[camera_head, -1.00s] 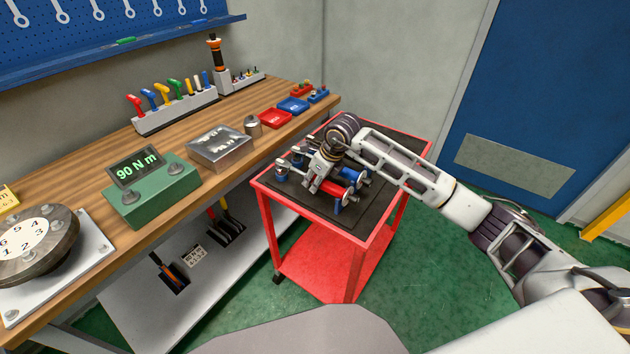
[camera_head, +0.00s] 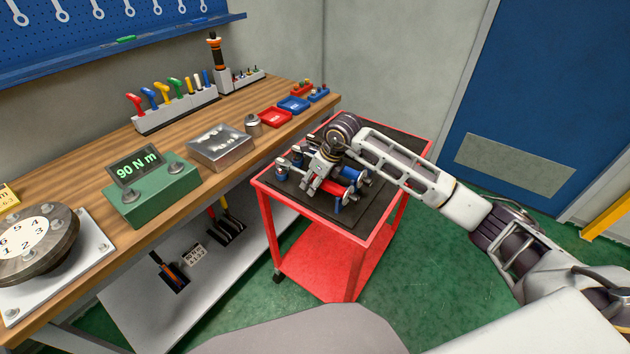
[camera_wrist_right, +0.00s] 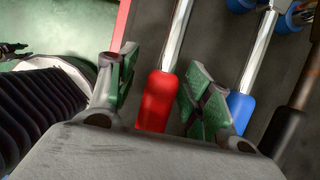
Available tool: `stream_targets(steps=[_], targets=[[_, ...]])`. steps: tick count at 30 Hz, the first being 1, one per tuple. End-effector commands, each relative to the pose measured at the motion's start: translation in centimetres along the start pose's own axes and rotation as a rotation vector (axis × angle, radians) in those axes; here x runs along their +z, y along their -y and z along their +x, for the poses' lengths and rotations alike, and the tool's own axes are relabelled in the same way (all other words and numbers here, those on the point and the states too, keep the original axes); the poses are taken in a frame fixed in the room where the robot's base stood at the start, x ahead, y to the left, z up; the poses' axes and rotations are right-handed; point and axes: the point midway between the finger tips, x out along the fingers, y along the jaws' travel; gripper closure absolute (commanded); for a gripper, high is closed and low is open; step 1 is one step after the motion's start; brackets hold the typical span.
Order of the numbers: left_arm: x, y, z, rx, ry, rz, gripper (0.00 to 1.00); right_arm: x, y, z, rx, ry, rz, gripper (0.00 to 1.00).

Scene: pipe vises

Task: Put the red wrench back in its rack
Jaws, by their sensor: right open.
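The red wrench, seen as a red handle (camera_wrist_right: 158,100) with a bright metal shaft, lies on the dark top of the red cart. In the head view its red handle (camera_head: 338,190) is partly hidden by my right gripper (camera_head: 318,182). In the right wrist view the open fingers of my right gripper (camera_wrist_right: 160,92) stand on either side of the red handle, with visible gaps. A white rack (camera_head: 176,117) with several coloured handles, one of them red, stands on the bench; I cannot tell whether it is the wrench's own. My left gripper is not in view.
A blue handle (camera_wrist_right: 240,108) lies just right of the right finger, with a dark bar beyond it. Blue fittings crowd the cart top (camera_head: 370,222). The bench holds a green 90 N m display box (camera_head: 150,192), a metal box (camera_head: 219,148) and small trays.

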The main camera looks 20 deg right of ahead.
Motion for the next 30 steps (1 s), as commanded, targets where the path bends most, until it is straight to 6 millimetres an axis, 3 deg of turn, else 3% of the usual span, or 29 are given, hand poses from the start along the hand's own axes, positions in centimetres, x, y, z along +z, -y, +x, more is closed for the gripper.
stream_targets(steps=[8, 24, 30], targets=[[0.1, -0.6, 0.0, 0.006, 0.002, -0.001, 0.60, 0.1, 0.1, -1.4, -0.001, 0.003, 0.000, 0.50], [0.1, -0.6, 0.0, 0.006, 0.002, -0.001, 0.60, 0.1, 0.1, -7.1, -0.002, 0.004, -0.001, 0.50], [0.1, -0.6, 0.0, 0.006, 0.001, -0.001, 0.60, 0.1, 0.0, -7.9, -0.001, 0.001, 0.000, 0.50]])
